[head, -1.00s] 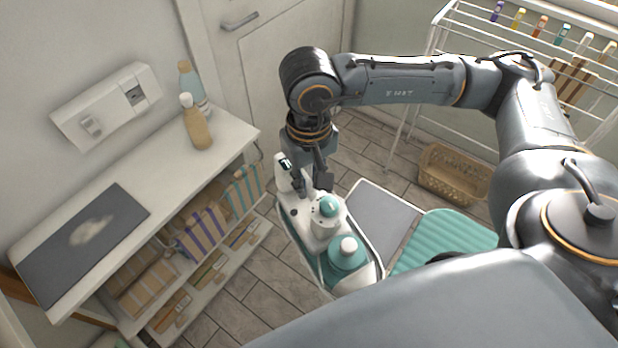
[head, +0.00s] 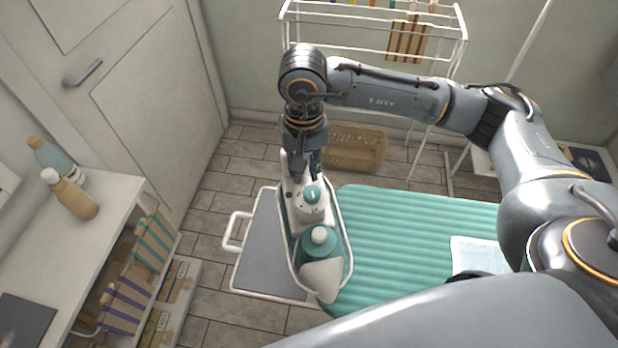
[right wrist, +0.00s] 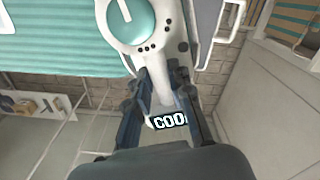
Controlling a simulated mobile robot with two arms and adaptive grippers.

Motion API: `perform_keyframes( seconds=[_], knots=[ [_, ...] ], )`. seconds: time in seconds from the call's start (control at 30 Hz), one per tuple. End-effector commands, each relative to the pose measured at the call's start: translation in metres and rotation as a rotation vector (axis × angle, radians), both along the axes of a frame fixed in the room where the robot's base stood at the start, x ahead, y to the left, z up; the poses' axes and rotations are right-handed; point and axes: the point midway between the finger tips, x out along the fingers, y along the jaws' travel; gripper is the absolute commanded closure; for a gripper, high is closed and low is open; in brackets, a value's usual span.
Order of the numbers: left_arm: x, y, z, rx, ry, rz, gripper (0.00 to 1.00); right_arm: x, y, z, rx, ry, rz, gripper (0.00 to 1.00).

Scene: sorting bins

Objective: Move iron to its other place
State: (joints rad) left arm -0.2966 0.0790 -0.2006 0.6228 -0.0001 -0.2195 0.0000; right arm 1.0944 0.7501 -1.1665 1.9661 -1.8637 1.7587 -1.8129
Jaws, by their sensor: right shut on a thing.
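The iron (head: 306,205) is white and teal with a dial and a round knob. My right gripper (head: 304,166) is shut on the upper end of the iron in the head view. The iron hangs in front of the ironing board (head: 415,225), over its grey rest plate (head: 262,245); I cannot tell whether it touches. In the right wrist view the iron (right wrist: 135,20) shows its teal dial, and its white end with a "COO" label sits between my right fingers (right wrist: 163,105). My left gripper is out of view.
A white shelf unit (head: 110,205) with bottles, a dark mat (head: 22,325) and folded striped towels stands at left. A wicker basket (head: 355,150) and a drying rack (head: 375,50) are behind the board. A pale cloth (head: 478,254) lies on the board. Tiled floor is clear between shelf and board.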

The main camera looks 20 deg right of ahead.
Motion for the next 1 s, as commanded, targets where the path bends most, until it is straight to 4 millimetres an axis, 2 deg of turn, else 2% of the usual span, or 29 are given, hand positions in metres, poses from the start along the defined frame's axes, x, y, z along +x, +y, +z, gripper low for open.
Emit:
perform_keyframes(
  seconds=[0.13,0.33,0.53,0.77,1.0],
  knots=[
    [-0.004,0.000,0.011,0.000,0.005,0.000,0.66,0.034,0.012,-0.011,0.005,0.006,-0.140,1.00],
    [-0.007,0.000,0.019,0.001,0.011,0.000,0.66,0.061,0.019,-0.035,0.004,0.008,-0.301,1.00],
    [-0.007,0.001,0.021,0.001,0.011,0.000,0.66,0.069,0.022,-0.050,0.004,0.005,-0.379,1.00],
    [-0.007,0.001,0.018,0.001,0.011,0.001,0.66,0.070,0.021,-0.060,0.004,0.003,-0.386,1.00],
    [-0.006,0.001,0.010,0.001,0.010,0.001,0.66,0.070,0.022,-0.079,0.003,0.004,-0.384,1.00]
  ],
)
